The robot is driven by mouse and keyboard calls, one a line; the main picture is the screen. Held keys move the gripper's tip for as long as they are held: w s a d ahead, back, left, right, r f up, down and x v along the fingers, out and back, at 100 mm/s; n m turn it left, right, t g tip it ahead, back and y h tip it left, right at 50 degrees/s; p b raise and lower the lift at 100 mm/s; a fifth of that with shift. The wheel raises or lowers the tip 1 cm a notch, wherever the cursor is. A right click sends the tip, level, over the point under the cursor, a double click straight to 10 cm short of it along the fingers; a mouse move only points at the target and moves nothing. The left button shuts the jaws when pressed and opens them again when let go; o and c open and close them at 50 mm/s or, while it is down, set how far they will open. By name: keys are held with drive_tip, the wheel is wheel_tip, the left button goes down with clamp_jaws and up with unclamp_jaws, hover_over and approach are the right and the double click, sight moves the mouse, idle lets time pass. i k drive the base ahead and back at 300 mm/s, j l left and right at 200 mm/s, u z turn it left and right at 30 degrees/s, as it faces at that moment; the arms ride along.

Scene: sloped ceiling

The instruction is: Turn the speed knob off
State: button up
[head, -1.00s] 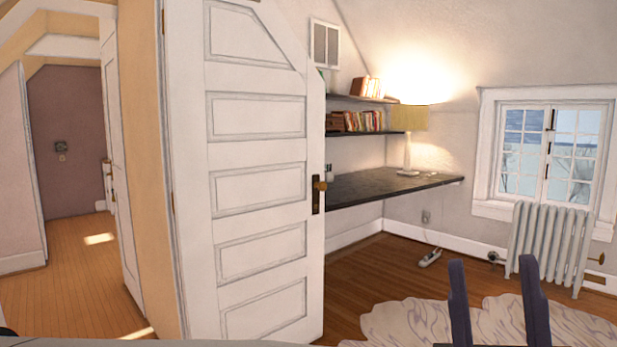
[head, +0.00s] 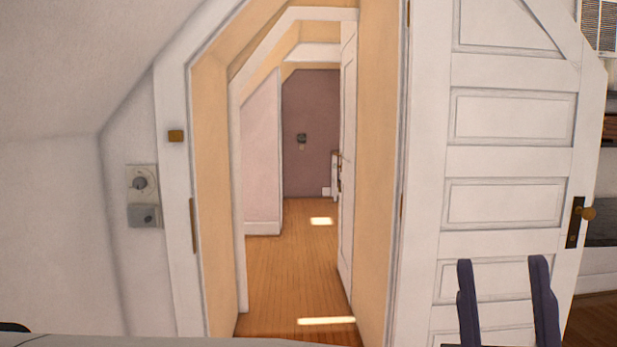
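Two wall controls are fixed one above the other on the wall left of the doorway. The upper light plate carries a round knob (head: 140,183). The lower grey plate carries a smaller dark knob (head: 148,218). I cannot tell which one is the speed knob, and their settings are too small to read. My gripper (head: 502,261) shows as two dark blue upright fingers at the lower right, spread wide apart and empty. It is in front of the white door, far to the right of both knobs and apart from them.
An open doorway (head: 290,260) with a wooden floor leads into a hall in the middle. The white panelled door (head: 508,155) stands open on its right. A sloped ceiling (head: 60,60) comes down on the left. A small dark control (head: 301,138) is on the far hall wall.

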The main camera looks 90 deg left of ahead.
sight(140, 183)
drive_tip(key=u, duration=3.55)
drive_tip(key=i+j+z, duration=0.1)
drive_tip(key=i+z, duration=0.15)
drive_tip(key=i, duration=0.2)
drive_tip(key=i+j+z, duration=0.25)
drive_tip(key=i, duration=0.15)
drive_tip(key=l, duration=0.1)
